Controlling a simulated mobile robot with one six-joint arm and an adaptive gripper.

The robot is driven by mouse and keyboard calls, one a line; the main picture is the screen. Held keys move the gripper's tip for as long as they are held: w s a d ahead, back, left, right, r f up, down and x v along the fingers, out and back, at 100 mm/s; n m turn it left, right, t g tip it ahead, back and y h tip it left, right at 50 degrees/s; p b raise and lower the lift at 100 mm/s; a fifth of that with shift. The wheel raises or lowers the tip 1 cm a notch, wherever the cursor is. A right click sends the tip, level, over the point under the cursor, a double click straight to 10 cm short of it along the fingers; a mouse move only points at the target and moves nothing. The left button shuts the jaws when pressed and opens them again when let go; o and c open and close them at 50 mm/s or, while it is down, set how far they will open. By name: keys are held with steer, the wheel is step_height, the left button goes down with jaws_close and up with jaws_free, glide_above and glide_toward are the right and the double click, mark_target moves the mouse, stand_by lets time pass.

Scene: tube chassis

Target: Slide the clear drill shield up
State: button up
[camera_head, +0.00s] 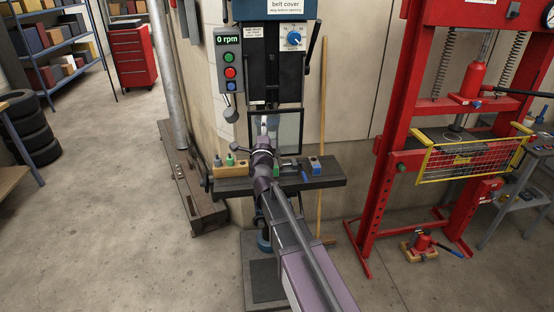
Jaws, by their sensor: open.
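The clear drill shield (289,127) is a see-through panel with a dark frame. It hangs below the head of the drill press (268,55) and above its table (318,181), in a lowered position. My gripper (264,131) is open, with its fingers up in front of the left half of the shield. The gripper and wrist hide the shield's lower left part. I cannot tell whether the fingers touch it.
The drill table carries a wooden block with small bottles (230,161) on the left and a blue-topped block (315,166) on the right. A control box (230,66) reads 0 rpm.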

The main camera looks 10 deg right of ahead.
steer(key=s+d+f+m+g+b, duration=0.3)
steer(key=d+f+m+b, duration=0.1)
steer(key=f+m, duration=0.45)
steer(key=m+g+y+b, duration=0.1)
steer(key=m+y+b, duration=0.25)
steer(key=m, duration=0.55)
glide_toward(277, 154)
steer(key=s, duration=0.3)
steer(key=shift+w+d+r+y, duration=0.15)
steer(key=shift+d+y, duration=0.05)
steer(key=shift+y, duration=0.05)
steer(key=shift+w, duration=0.1)
steer(key=shift+w, duration=6.85)
jaws_close()
